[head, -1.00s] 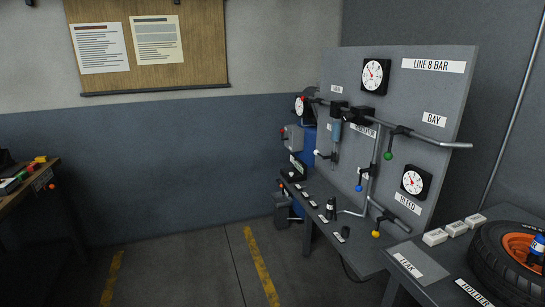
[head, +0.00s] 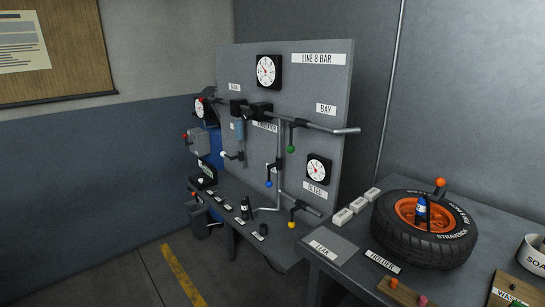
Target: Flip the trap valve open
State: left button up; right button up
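A grey panel (head: 335,88) carries pipes and several valves with coloured knobs. A blue-knobbed valve (head: 268,184) hangs beside the vertical pipe, its lever pointing down. A white-knobbed lever (head: 223,154) sits below the blue filter cylinder (head: 239,130). A green-knobbed valve (head: 291,150) points down under the BAY label. A yellow-knobbed valve (head: 291,225) is low near the BLEED label. No readable label says trap, so I cannot tell which valve it is. Neither of my grippers is in view.
A bench ledge (head: 270,252) below the panel holds small dark items. On the right, a table (head: 345,275) carries a tyre with an orange rim (head: 430,250), white blocks (head: 356,207) and a white SOAP tub (head: 534,255).

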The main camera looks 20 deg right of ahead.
aim_at(223, 153)
jog(key=u, duration=0.2)
jog(key=k, duration=0.55)
jog(key=u, duration=0.75)
jog(key=i, duration=1.45)
jog(key=z, duration=1)
jog(key=i, duration=0.9)
jog(key=z, duration=1.25)
jog(key=i, duration=0.35)
jog(key=z, duration=0.35)
